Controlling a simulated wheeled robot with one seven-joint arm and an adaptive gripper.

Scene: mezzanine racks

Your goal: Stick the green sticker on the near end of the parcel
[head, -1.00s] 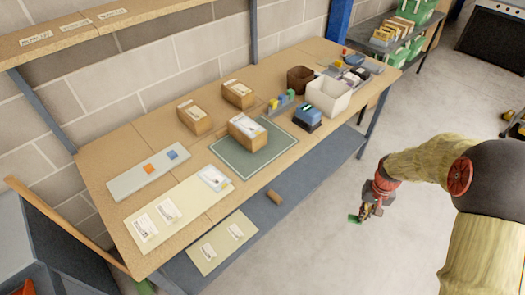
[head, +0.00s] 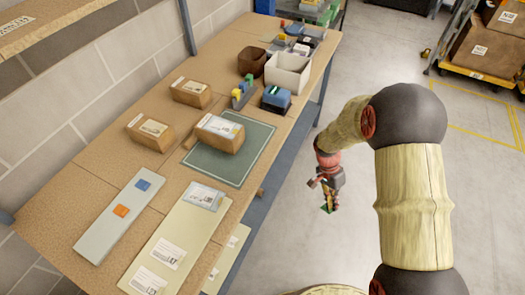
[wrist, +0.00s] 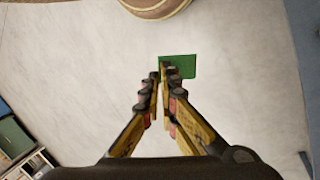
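The parcel (head: 222,143) is a brown box with a white label on top. It lies on the dark green mat (head: 228,168) on the bench, and its near end faces the bench's front side. My gripper (head: 327,198) hangs over the open floor to the right of the bench, well apart from the parcel. In the wrist view my gripper (wrist: 165,78) has its fingertips together on the green sticker (wrist: 180,67), a flat green square. The sticker also shows as a small green patch in the head view (head: 325,209).
A pale strip (head: 103,225) bears a blue and an orange sticker. Two other brown boxes (head: 150,131) (head: 191,93) stand behind the parcel. A white bin (head: 288,73), a brown bin (head: 251,66) and a blue device (head: 276,98) stand beyond the mat.

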